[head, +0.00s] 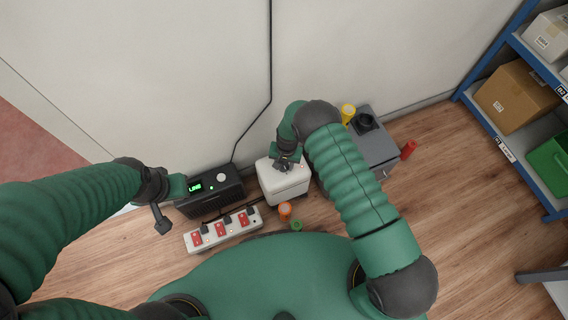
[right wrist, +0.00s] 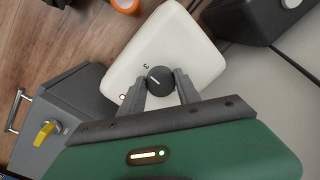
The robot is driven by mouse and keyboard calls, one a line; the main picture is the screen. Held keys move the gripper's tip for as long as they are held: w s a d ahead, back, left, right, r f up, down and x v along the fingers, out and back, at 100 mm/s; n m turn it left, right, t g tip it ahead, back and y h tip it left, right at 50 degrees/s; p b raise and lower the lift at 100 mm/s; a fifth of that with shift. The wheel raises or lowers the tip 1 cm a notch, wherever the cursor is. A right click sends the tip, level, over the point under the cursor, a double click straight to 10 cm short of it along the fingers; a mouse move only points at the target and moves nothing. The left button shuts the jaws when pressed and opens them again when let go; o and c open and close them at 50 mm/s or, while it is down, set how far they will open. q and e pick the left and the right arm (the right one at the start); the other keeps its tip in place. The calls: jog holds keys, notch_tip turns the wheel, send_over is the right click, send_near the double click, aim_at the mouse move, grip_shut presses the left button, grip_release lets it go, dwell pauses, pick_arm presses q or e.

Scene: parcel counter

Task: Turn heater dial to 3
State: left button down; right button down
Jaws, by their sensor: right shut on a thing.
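The heater is a white box (head: 284,184) on the floor by the wall; its top also shows in the right wrist view (right wrist: 185,45). Its round dark dial (right wrist: 161,80) has a white pointer line. A printed 3 (right wrist: 146,65) is beside the dial, and a small red light (right wrist: 123,97) is near the edge. I cannot tell whether the pointer lines up exactly with the 3. My right gripper (right wrist: 160,88) is shut on the dial from above; in the head view (head: 286,162) it covers the dial. My left gripper (head: 161,222) is left of the heater, away from it; its jaws are unclear.
A black unit (head: 210,193) with a green display is left of the heater. A power strip (head: 222,230) with red switches lies in front. A grey box (head: 372,150) is to the right. Orange (head: 285,210) and green (head: 296,225) rolls lie near the heater. Shelves stand far right.

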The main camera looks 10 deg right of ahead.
jog(key=shift+w+a+m, duration=0.1)
jog(key=shift+w+m, duration=0.05)
jog(key=shift+m, duration=0.15)
dwell(0.4)
jog(key=c, duration=0.9)
grip_release()
jog(key=r+p, duration=0.2)
jog(key=r, duration=0.3)
jog(key=r+p, duration=0.2)
jog(key=r, duration=0.4)
jog(key=d+r+p, duration=0.1)
jog(key=r+p, duration=0.2)
jog(key=r, duration=0.2)
jog(key=shift+s+r, duration=0.3)
jog(key=shift+r, duration=0.05)
